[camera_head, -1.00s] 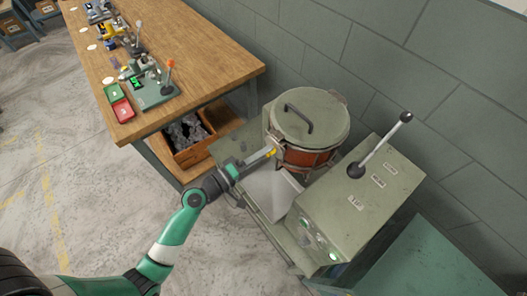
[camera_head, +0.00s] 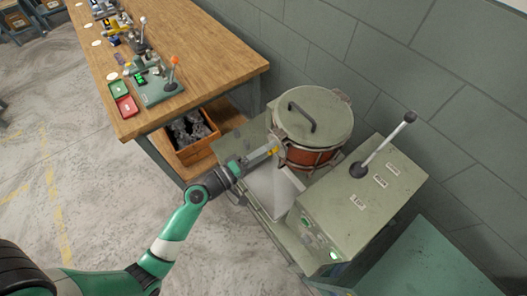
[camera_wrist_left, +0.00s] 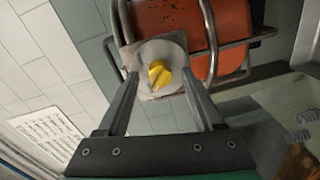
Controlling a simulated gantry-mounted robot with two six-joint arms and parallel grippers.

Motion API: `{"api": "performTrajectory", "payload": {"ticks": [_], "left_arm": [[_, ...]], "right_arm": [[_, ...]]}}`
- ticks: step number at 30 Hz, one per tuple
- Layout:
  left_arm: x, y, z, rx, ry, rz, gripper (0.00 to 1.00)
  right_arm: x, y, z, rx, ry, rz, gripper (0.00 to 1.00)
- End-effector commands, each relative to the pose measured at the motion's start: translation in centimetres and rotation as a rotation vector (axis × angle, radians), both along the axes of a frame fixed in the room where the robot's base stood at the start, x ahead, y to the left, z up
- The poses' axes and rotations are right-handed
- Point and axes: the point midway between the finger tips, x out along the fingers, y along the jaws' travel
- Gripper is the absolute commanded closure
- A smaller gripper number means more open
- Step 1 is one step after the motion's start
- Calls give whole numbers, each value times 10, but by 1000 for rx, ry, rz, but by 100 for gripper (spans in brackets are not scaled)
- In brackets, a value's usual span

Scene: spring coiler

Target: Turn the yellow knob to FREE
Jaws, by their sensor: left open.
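The yellow knob (camera_wrist_left: 159,73) sits on a round pale plate (camera_wrist_left: 150,52) on the side of the orange drum (camera_wrist_left: 190,20). In the head view the knob (camera_head: 272,151) is a small yellow spot at the drum's left side, beside the fingertips. My left gripper (camera_wrist_left: 160,85) is open, with one finger on each side of the knob in the wrist view. I cannot tell whether the fingers touch it. No label reading FREE can be made out. My right gripper is not in view.
The lidded drum (camera_head: 312,115) stands beside a grey-green control box (camera_head: 350,205) with a long lever (camera_head: 385,145). A wooden workbench (camera_head: 200,60) with small tools is at the left. Open floor (camera_head: 100,190) lies in front of the bench.

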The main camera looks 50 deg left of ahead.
Motion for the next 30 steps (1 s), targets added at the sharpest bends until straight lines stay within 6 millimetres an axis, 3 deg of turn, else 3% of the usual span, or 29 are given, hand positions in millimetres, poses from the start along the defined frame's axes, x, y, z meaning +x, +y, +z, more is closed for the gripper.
{"api": "performTrajectory", "payload": {"ticks": [5,12,18,30], "left_arm": [[-17,2,-1,-2,3,4,32],[-74,6,1,-3,3,8,32],[-108,7,5,-2,2,6,32],[-116,6,7,0,0,0,32]], "right_arm": [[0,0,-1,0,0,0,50],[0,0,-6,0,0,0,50],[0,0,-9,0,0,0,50],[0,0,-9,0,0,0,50]]}}
